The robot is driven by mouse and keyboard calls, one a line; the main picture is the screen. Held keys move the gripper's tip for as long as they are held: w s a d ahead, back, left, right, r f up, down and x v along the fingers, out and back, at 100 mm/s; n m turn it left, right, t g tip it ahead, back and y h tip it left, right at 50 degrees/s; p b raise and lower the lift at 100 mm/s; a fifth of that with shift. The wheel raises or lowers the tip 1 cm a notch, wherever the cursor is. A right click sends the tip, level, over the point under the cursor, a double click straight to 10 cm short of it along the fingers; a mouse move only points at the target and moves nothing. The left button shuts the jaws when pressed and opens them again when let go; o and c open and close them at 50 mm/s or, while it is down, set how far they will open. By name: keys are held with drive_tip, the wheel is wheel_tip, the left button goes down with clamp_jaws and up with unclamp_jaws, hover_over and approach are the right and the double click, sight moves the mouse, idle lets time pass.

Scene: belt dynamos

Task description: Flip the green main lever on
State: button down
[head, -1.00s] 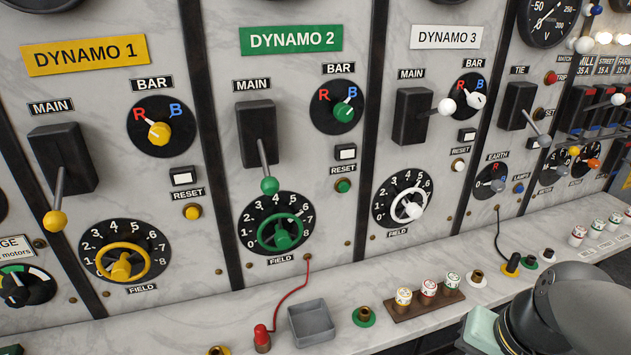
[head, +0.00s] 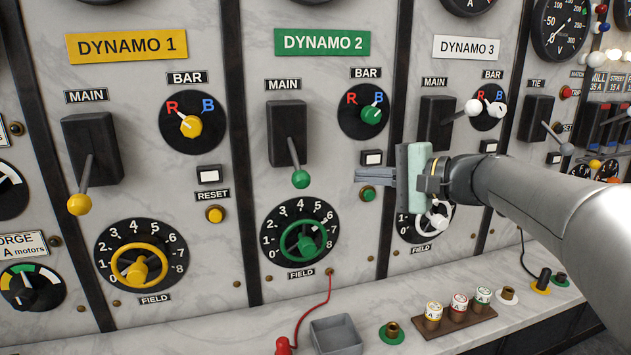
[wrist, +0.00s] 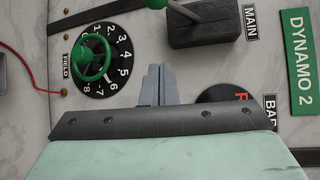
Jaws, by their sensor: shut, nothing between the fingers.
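The green main lever is a green ball (head: 300,179) on a grey rod that hangs down from a black box (head: 287,133) marked MAIN, under the green DYNAMO 2 plate (head: 322,41). In the wrist view its green ball (wrist: 155,3) is cut by the top edge, with the black box (wrist: 203,22) beside it. My gripper (head: 358,175) is shut and empty, to the right of the ball and at about its height, with a gap between them. The fingertips also show in the wrist view (wrist: 159,68), pointing toward the lever side.
Below the lever is the green field wheel (head: 303,241), and the green bar knob (head: 372,115) is above my gripper. The yellow main lever (head: 80,204) is to the left, the white one (head: 473,107) to the right. A red cable (head: 318,308) hangs below.

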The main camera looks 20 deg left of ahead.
sight(296, 162)
drive_tip(key=a+f+p, duration=0.1)
drive_tip(key=a+p, duration=0.2)
drive_tip(key=a, duration=0.6)
drive_tip(key=shift+s+a, duration=0.2)
drive_tip(key=shift+s, duration=0.1)
drive_tip(key=shift+s+r+p, duration=0.1)
drive_tip(key=shift+p, duration=0.35)
drive_tip(key=shift+s+d+r+h+p, duration=0.1)
drive_tip(key=shift+r+h+p, duration=0.1)
drive_tip(key=shift+h+p, duration=0.15)
